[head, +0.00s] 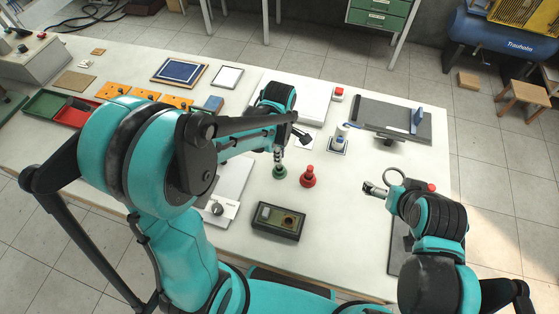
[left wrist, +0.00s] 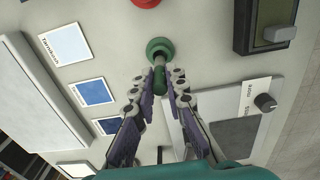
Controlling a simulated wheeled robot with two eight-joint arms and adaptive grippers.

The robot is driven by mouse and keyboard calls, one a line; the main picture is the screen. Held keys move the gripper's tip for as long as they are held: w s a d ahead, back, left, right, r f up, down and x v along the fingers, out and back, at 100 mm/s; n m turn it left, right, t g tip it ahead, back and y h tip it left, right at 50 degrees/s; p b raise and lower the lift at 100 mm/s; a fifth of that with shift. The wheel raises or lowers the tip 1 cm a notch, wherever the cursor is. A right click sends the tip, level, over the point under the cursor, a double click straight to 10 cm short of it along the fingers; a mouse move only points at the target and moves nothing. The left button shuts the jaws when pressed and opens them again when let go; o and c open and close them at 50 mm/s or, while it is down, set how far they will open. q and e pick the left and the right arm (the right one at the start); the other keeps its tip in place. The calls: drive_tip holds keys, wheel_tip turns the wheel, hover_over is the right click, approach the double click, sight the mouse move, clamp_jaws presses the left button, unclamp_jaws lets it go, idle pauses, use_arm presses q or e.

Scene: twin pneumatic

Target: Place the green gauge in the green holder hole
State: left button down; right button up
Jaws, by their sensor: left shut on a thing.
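The green gauge (head: 279,173) is at the middle of the table, with a round green base and a thin stem. It also shows in the left wrist view (left wrist: 160,47). My left gripper (head: 279,152) is above it, with its fingers (left wrist: 160,75) shut on its stem. The base looks at or near the table surface; I cannot tell if it touches. No clearly green hole shows. My right gripper (head: 375,189) is apart, at the right.
A red gauge-like piece (head: 307,178) stands just right of the green one. A white device with a dark knob (head: 217,209) lies to the left of the dark box. Blue cards (left wrist: 95,92) lie nearby. The table between the green gauge and the dark box is clear.

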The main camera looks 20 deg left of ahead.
sight(280, 167)
use_arm(q)
wheel_tip(280, 167, down, 4)
drive_tip(key=shift+r+b, duration=0.1)
drive_tip(key=shift+b, duration=0.4)
drive_tip(key=c, duration=1.6)
unclamp_jaws()
drive_tip(key=shift+o, duration=0.2)
